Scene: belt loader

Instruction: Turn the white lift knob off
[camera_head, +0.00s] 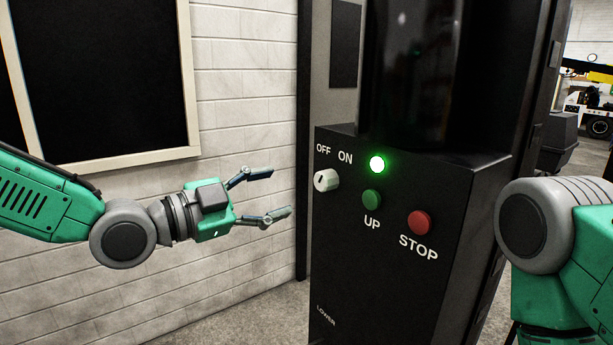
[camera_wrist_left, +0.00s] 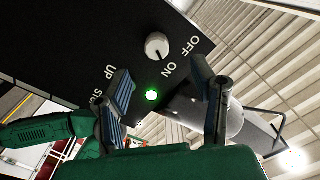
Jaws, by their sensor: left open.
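The white lift knob (camera_head: 326,180) is on the front of the black control box (camera_head: 345,255), below the OFF and ON labels. A green light (camera_head: 377,164) glows to its right. My left gripper (camera_head: 275,194) is open and empty, to the left of the knob and apart from it. In the left wrist view the knob (camera_wrist_left: 157,46) shows beyond and between the open fingers (camera_wrist_left: 168,92), with the lit green light (camera_wrist_left: 152,95) nearer the fingers. My right arm shows at the right edge in the head view; its gripper is out of view.
A green UP button (camera_head: 372,199) and a red STOP button (camera_head: 420,222) sit to the right of the knob. A white brick wall (camera_head: 245,110) with a dark framed window (camera_head: 105,70) stands behind my left arm. Free space lies between the gripper and the box.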

